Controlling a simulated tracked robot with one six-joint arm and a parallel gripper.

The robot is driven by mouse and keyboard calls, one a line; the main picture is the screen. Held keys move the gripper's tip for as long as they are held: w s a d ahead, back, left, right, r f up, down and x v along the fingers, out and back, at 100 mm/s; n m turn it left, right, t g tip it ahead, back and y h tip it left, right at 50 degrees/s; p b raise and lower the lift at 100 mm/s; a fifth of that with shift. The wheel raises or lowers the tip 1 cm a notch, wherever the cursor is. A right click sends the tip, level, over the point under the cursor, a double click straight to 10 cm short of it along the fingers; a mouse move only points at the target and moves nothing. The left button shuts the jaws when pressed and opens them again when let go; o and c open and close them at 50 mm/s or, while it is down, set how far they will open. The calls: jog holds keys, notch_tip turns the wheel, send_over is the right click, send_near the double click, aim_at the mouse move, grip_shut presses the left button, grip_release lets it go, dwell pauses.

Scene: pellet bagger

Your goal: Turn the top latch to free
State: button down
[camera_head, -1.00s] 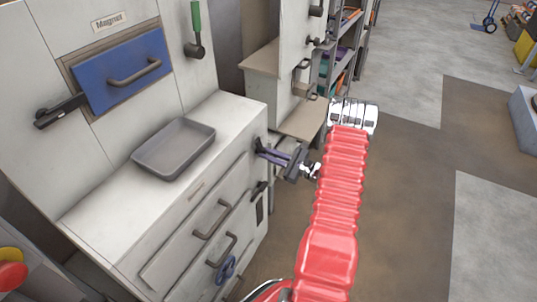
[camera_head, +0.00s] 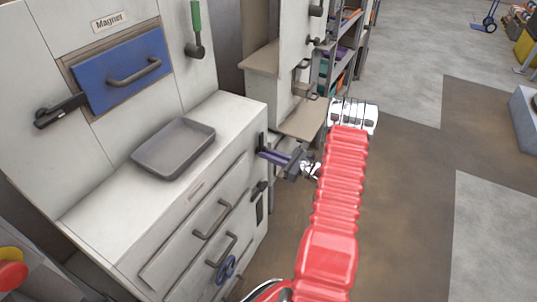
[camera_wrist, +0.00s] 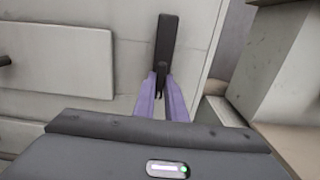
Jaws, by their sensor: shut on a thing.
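The top latch (camera_wrist: 166,42) is a dark bar on the pale cabinet front, standing close to upright in the wrist view. In the head view the top latch (camera_head: 262,142) shows small at the cabinet's upper right front edge. My gripper (camera_wrist: 162,82) has its two purple fingers on either side of the latch's lower part and is shut on it. In the head view my gripper (camera_head: 264,154) reaches the latch from the right. The fingers hide part of the latch there.
A lower latch (camera_head: 258,191) sits below on the same cabinet front. Drawers with dark handles (camera_head: 212,220) are to its left. A grey tray (camera_head: 174,148) lies on the cabinet top. A beige ledge (camera_head: 304,120) stands close behind my gripper. Open floor lies to the right.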

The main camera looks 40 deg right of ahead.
jog(key=c, duration=1.8)
grip_release()
jog(key=v, duration=1.3)
jog(key=shift+s, duration=0.4)
jog(key=shift+d+f, duration=0.1)
